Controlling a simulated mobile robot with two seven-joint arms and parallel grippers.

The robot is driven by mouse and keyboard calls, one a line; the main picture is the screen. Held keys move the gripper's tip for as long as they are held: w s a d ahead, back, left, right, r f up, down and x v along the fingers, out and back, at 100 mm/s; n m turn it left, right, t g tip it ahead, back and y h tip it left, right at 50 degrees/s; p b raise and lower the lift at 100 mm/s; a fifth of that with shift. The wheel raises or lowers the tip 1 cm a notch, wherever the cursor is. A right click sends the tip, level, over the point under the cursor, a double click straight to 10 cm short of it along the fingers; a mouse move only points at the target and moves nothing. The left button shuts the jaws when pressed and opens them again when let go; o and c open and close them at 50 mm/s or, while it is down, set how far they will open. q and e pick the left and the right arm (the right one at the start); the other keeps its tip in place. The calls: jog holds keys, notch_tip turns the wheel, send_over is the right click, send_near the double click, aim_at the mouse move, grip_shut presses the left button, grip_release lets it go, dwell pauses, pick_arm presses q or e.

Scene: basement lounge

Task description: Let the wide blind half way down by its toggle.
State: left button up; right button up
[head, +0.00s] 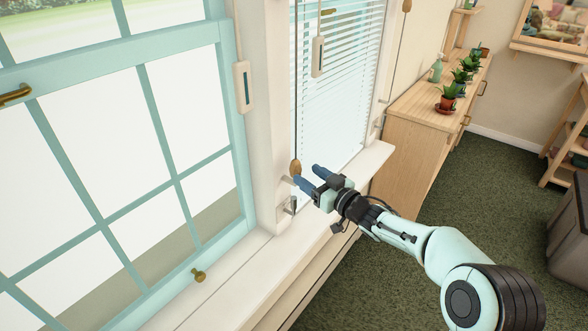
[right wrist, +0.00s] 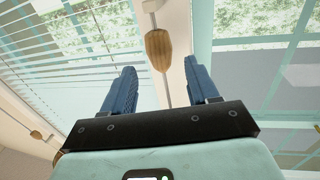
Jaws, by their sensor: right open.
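A wooden toggle (head: 295,168) hangs on a cord in front of the wall strip between two windows. In the right wrist view the toggle (right wrist: 158,52) hangs upright between the line of the two blue fingers, at or just beyond their tips. My right gripper (head: 308,175) is open, and no finger clearly touches the toggle. The slatted blind (head: 338,65) covers much of the right window; its slats also show in the right wrist view (right wrist: 50,50). No blind shows over the left window (head: 120,150). I cannot tell which blind is the wide one. My left gripper is out of view.
A second wooden toggle (head: 407,5) hangs farther right. A metal cleat (head: 290,205) sits on the wall below my gripper, above the sill (head: 365,165). A wooden cabinet (head: 410,130) with plants stands beyond.

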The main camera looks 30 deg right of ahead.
aim_at(300, 170)
jog(key=w, duration=0.3)
jog(key=w+a, duration=0.1)
jog(key=w, duration=0.2)
jog(key=shift+a, duration=0.15)
jog(key=shift+c, duration=0.2)
grip_shut()
